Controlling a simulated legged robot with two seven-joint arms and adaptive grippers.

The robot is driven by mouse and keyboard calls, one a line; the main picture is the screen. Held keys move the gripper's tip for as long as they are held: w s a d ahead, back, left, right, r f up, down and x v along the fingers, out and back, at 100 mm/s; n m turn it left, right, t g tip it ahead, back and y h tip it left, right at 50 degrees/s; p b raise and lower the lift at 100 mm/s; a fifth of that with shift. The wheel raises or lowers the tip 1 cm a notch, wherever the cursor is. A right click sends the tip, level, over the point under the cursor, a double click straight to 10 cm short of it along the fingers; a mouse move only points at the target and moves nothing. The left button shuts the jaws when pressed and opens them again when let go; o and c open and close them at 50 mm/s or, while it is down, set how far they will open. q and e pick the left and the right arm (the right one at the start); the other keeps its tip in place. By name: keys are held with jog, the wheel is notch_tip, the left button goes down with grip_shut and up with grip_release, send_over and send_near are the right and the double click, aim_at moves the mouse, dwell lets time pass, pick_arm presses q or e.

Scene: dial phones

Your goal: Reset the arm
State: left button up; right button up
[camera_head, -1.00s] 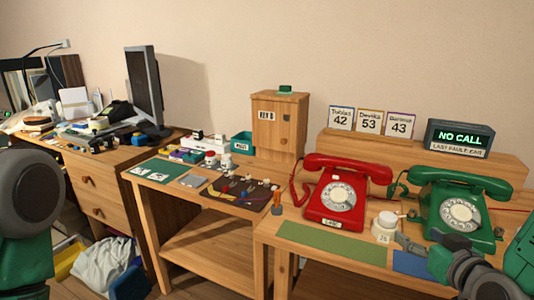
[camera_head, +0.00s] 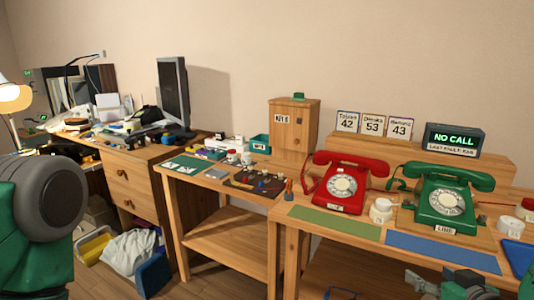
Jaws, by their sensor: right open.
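My right gripper (camera_head: 424,284) is at the bottom edge of the view, right of centre, in front of the table and partly cut off. It is open, and nothing shows between its fingers. The red dial phone (camera_head: 341,183) and the green dial phone (camera_head: 447,198) stand on the table behind it, apart from it, with handsets on their cradles. At the far left a green and dark part of my left arm (camera_head: 45,205) shows; its gripper is out of view.
A green mat (camera_head: 335,222) and a blue mat (camera_head: 442,252) lie along the table's front. A sign reading NO CALL (camera_head: 454,139) stands behind the phones. A wooden cabinet (camera_head: 292,127) stands left of them. A cluttered desk with a monitor (camera_head: 173,92) is further left.

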jog(key=s+a+f+g, duration=0.35)
jog(key=s+f, duration=0.25)
jog(key=f, duration=0.2)
jog(key=s+a+f+g, duration=0.2)
jog(key=s+f+g, duration=0.2)
jog(key=s+f, duration=0.3)
jog(key=s+a+f+g, duration=0.2)
jog(key=s+f+g, duration=0.3)
jog(key=s, duration=0.8)
notch_tip(320, 180, down, 3)
jog(key=shift+f+n, duration=0.2)
jog(key=shift+n, duration=0.2)
